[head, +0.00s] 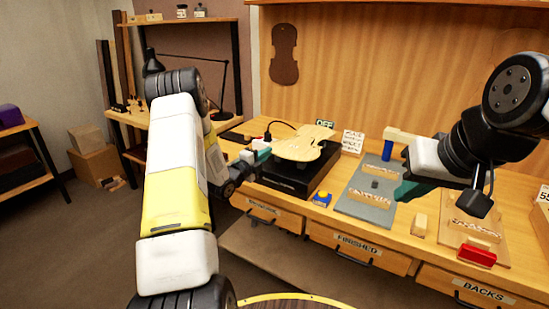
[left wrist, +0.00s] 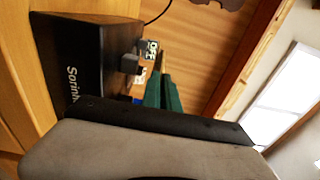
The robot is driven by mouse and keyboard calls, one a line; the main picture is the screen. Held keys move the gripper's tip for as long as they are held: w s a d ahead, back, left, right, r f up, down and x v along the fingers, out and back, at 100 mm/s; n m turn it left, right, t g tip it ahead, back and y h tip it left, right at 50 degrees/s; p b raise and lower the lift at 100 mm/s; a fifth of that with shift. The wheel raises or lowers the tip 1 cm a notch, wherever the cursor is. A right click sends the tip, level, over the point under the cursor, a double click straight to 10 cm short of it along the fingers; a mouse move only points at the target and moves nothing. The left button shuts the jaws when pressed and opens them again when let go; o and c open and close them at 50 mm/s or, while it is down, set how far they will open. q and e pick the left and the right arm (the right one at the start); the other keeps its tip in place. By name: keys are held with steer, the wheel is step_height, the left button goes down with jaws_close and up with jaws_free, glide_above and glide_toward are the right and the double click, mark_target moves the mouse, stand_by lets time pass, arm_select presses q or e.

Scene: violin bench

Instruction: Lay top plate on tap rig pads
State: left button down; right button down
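The top plate (head: 300,143) is a pale wooden violin-shaped plate. In the head view it lies roughly flat over the black tap rig (head: 287,178). I cannot tell whether it touches the pads, which it largely hides. My left gripper (head: 263,151) is at the plate's left edge, with green fingers. In the left wrist view the fingers (left wrist: 163,93) are close together beside the black rig (left wrist: 85,55); the plate cannot be made out there, so a grip is unclear. My right gripper (head: 402,190) is over the grey mat's right side, away from the plate; its opening is unclear.
A grey mat (head: 352,205) with a wooden piece lies right of the rig. A blue-and-wood piece (head: 387,150) stands behind it. A blue-and-yellow block (head: 322,198), a small wooden block (head: 419,225) and a red block (head: 477,256) are near the bench front. A lamp stands at the back left.

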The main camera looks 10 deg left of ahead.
mark_target(265, 168)
arm_select(q)
steer(key=shift+w+a, duration=0.4)
steer(key=shift+w+a+f, duration=0.1)
steer(key=shift+w+f, duration=0.1)
steer(key=shift+f, duration=1.6)
steer(key=c, duration=1.6)
jaws_free()
steer(key=shift+f, duration=0.15)
